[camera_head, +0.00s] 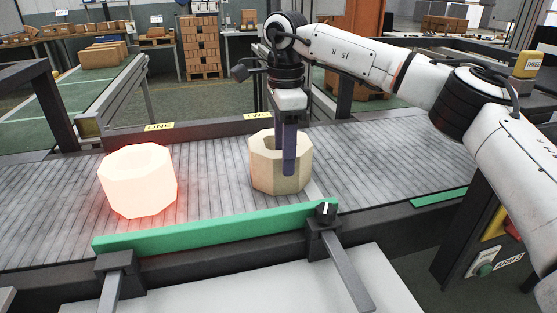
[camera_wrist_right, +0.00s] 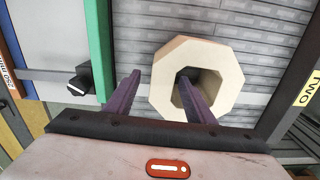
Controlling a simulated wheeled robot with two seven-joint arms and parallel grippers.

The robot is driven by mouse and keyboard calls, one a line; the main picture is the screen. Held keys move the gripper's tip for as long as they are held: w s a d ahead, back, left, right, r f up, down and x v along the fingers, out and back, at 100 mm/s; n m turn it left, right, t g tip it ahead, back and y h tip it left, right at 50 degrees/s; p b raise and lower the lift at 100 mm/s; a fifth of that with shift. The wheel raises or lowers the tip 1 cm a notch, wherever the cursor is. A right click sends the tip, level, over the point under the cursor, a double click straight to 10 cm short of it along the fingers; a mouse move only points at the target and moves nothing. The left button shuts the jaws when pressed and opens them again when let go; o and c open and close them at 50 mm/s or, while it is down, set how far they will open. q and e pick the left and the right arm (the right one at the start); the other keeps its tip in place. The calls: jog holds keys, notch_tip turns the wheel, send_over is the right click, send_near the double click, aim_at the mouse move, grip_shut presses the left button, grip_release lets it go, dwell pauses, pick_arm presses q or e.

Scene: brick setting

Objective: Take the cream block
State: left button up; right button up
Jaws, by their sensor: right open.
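The cream block (camera_head: 263,177) is an octagonal ring with a hole in its middle. It stands on the grey slatted conveyor by the label TWO. My right gripper (camera_head: 289,168) reaches down from above at the block's near right side. In the right wrist view its two purple fingers (camera_wrist_right: 159,79) are apart. One finger reaches into the hole of the cream block (camera_wrist_right: 231,84), and the other is outside its wall. The wall lies between them; I cannot tell whether either finger touches it. My left gripper is in neither view.
A glowing pinkish-white octagonal block (camera_head: 138,182) stands on the conveyor (camera_head: 215,165) to the left, by the label ONE (camera_head: 159,127). A green guide rail (camera_head: 215,228) runs along the near edge, with a black knob (camera_head: 326,211) at its right end. The belt between the blocks is clear.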

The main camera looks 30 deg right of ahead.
notch_tip(320, 180, down, 6)
jog(key=shift+w+d+r, duration=0.1)
jog(key=shift+d+r, duration=0.05)
grip_shut()
dwell(0.3)
dwell(1.1)
jog(key=shift+w+r, duration=0.15)
jog(key=shift+r, duration=0.05)
